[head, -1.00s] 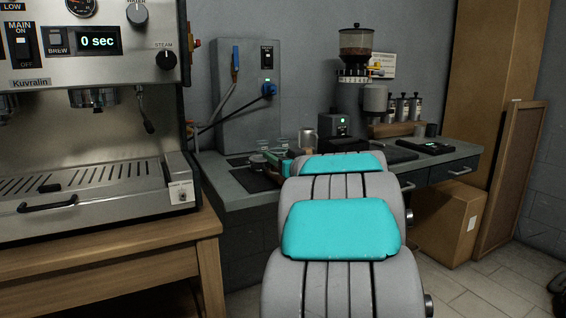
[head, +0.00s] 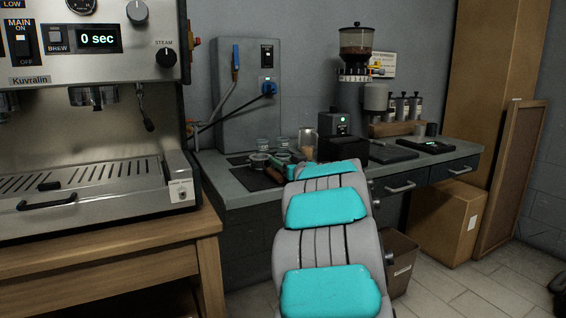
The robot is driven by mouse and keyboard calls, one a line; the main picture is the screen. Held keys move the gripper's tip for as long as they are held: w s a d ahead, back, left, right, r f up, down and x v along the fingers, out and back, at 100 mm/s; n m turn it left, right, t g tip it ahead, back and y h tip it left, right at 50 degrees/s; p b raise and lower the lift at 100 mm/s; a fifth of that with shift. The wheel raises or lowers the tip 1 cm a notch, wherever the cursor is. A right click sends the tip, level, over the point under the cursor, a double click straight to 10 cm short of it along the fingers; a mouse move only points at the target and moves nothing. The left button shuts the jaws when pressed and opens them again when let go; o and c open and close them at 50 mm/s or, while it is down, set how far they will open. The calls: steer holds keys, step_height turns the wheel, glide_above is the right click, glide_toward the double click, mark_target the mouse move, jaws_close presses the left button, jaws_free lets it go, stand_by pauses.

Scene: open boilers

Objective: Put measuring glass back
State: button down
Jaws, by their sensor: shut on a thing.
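Two small clear glasses (head: 263,143) stand at the back of the counter, left of my arm's far end. A taller jug-like vessel (head: 308,142) stands just to their right, above my arm's far end; it is too small to tell if it is glass or metal. I cannot tell which of these is the measuring glass, or whether it is hidden with my gripper.
A portafilter (head: 259,161) and other small tools lie on a dark mat left of my arm. A grinder (head: 355,85), a black box (head: 343,147) and a scale (head: 427,146) stand to the right. The espresso machine (head: 90,200) fills the left. A bin (head: 402,262) stands below the counter.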

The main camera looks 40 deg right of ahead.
steer(key=shift+c, duration=0.8)
jaws_free()
